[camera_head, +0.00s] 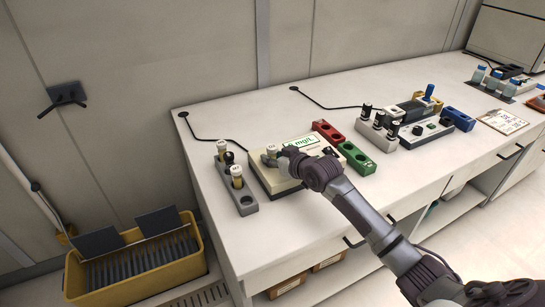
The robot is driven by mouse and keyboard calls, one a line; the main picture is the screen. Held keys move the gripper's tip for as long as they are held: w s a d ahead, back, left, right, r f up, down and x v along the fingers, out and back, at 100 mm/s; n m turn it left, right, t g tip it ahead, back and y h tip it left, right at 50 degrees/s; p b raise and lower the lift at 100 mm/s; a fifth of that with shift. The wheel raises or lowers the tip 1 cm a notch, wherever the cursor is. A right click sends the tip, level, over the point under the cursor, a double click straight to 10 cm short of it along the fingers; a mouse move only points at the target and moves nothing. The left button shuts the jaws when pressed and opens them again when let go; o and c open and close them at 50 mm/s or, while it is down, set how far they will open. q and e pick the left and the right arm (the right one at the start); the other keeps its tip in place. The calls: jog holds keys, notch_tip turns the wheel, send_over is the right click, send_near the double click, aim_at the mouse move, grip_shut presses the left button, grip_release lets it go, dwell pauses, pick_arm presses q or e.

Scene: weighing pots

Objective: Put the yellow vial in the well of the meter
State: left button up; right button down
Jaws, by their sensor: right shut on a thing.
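The cream meter (262,178) stands on the left part of the bench, its lit display (301,142) reading in mg/L. My right gripper (275,158) is over the meter's left part, shut on a vial (271,149) with a pale cap. That vial is upright; its body is mostly hidden, so I cannot tell its colour or how deep it sits in the well. The well itself is hidden by the vial and gripper. Two yellowish vials with pale caps (236,171) and a black-capped one (229,157) stand in a grey rack (246,202) left of the meter. My left gripper is out of view.
Red (327,131) and green (358,158) blocks with holes lie right of the meter. Further right are black-capped bottles (378,119), another instrument (425,135), a blue block (458,118) and a clipboard (503,121). A yellow bin (140,285) stands left of the bench. The bench front is clear.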

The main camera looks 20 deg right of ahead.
jog(key=shift+f, duration=0.1)
jog(key=c, duration=0.9)
grip_release()
jog(key=shift+s+d+r, duration=0.1)
jog(key=shift+s+r, duration=0.1)
jog(key=v, duration=1.1)
jog(key=shift+s+r, duration=0.1)
jog(key=shift+s, duration=0.25)
